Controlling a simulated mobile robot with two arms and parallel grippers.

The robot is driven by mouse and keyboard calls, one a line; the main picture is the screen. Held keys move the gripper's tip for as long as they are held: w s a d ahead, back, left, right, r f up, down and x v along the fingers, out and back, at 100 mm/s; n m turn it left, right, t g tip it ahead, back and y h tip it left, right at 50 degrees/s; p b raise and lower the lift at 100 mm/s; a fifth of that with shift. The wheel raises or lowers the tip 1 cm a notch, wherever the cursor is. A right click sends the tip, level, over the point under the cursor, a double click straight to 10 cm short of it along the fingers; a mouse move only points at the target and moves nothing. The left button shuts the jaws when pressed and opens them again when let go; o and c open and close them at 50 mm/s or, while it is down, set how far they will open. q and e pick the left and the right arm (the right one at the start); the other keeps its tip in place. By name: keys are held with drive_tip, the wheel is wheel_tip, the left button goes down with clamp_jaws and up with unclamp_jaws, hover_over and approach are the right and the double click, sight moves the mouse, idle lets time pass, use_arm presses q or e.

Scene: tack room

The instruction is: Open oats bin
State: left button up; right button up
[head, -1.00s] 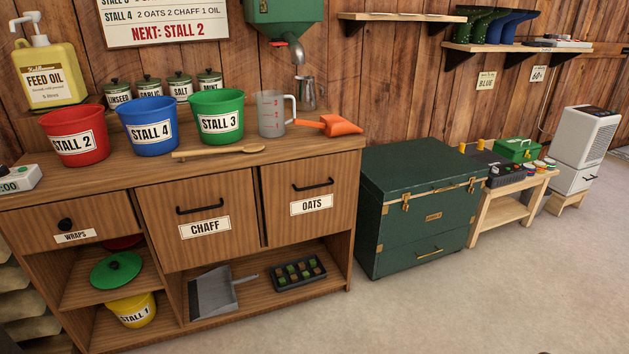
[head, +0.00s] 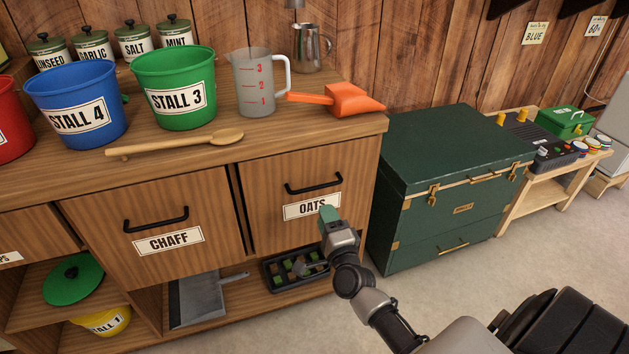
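The oats bin (head: 270,185) is a wooden tilt-front or drawer in the counter, with a black bar handle (head: 313,185) and an OATS label (head: 298,208). Its front looks closed, flush with the counter. My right gripper (head: 328,217) comes in from the lower right, with a green fingertip pad in front of the label's right end, just below the handle. It does not hold the handle. The fingers overlap in this view, so their opening is unclear. My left gripper is out of view.
The chaff bin (head: 150,250) is closed to the left. On the counter stand a measuring jug (head: 257,90), an orange scoop (head: 350,100), a wooden spoon (head: 185,143) and buckets. A green trunk (head: 440,150) stands close on the right. Open floor lies in front.

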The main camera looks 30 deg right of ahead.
sight(313, 188)
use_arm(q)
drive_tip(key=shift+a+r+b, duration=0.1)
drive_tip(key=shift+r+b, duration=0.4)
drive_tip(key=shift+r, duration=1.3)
use_arm(e)
drive_tip(key=shift+x, duration=4.85)
drive_tip(key=shift+a, duration=0.1)
clamp_jaws()
